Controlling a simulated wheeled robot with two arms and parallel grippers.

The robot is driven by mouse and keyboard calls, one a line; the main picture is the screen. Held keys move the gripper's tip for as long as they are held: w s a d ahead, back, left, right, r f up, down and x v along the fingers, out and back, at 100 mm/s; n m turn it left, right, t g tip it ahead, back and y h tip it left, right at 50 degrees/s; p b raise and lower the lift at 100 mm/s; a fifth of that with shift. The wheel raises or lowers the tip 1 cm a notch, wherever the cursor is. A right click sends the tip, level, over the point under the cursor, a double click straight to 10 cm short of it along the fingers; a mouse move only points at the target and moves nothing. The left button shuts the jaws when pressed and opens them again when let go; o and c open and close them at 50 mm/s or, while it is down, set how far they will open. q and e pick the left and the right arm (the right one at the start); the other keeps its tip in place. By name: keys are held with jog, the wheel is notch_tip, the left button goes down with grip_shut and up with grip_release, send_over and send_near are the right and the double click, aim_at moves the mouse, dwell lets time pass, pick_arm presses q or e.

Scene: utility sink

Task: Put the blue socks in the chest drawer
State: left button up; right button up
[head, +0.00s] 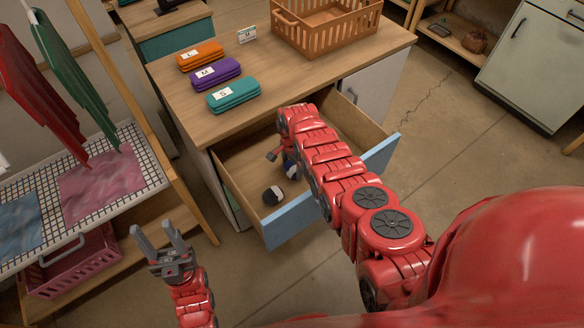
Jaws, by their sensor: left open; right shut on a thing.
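The chest drawer (225,182) is pulled open, with a light blue front and a bare wooden inside. A small dark and white rolled sock (273,195) lies on the drawer floor near the front. My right arm reaches over the drawer. My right gripper (283,163) is low inside it, shut on a small blue and white sock bundle (291,172). The arm hides much of this bundle, and I cannot tell whether it touches the drawer floor. My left gripper (162,242) is open and empty, left of the drawer and outside it.
On the chest top (290,70) are folded orange (200,55), purple (215,73) and teal (233,95) cloths and an orange basket (325,25). At left, a drying rack (85,190) stands above a pink crate (75,265). The floor right of the drawer is clear.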

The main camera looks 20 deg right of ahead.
aim_at(292, 165)
jog(key=shift+f, duration=0.1)
jog(key=o, duration=1.1)
jog(key=shift+c, duration=0.2)
jog(key=shift+r+p, duration=0.35)
jog(key=shift+r, duration=0.3)
notch_tip(292, 165, up, 2)
jog(key=shift+p, duration=0.55)
notch_tip(292, 165, up, 9)
jog(key=shift+b, duration=0.4)
